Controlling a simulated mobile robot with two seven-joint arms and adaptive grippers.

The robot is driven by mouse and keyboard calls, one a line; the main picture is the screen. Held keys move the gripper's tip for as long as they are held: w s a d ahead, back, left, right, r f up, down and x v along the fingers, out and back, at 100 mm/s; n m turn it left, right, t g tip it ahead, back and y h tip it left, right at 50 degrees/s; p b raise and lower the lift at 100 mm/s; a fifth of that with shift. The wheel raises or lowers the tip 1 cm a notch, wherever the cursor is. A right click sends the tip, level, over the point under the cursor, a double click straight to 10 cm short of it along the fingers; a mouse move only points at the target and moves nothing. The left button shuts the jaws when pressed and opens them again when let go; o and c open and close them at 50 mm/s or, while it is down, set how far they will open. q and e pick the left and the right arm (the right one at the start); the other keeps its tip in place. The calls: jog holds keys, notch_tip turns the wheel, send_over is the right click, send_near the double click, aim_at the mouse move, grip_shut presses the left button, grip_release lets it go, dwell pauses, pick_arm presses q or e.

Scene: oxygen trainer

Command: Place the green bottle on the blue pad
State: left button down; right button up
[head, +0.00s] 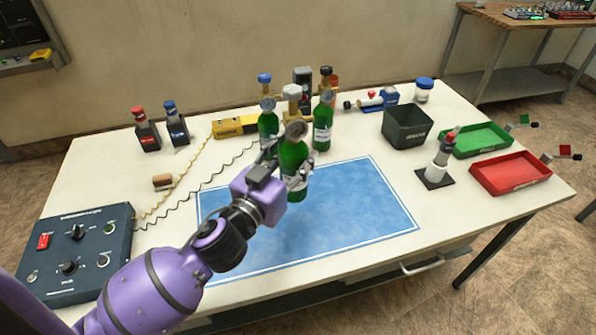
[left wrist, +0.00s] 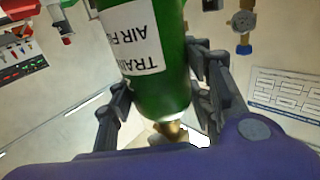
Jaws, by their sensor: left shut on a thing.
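A green bottle (head: 292,158) with a gauge on top stands roughly upright in my left gripper (head: 285,175). The fingers are shut around its body. In the left wrist view the bottle (left wrist: 158,80) fills the middle, its white label upside down, between the two fingers. The blue pad (head: 365,205) lies on the white table, and the bottle's lower end appears over its back part. I cannot tell whether the bottle touches the pad. Two more green bottles, one at left (head: 268,124) and one at right (head: 322,128), stand behind it. My right gripper is out of view.
A dark control box (head: 78,250) with cables sits at the left front. A dark bin (head: 407,127), a green tray (head: 478,140), a red tray (head: 510,174) and a small stand (head: 436,176) are at right. The pad's right half is clear.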

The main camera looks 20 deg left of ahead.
pick_arm(q)
jog(key=w+a+f+b, duration=0.1)
jog(key=w+f+b, duration=0.1)
jog(key=w+f, duration=0.3)
notch_tip(320, 180, down, 4)
jog(key=shift+w+f, duration=0.2)
jog(key=shift+w, duration=0.05)
jog(key=c, duration=1.3)
grip_release()
jog(key=shift+f, duration=0.15)
jog(key=o, duration=0.4)
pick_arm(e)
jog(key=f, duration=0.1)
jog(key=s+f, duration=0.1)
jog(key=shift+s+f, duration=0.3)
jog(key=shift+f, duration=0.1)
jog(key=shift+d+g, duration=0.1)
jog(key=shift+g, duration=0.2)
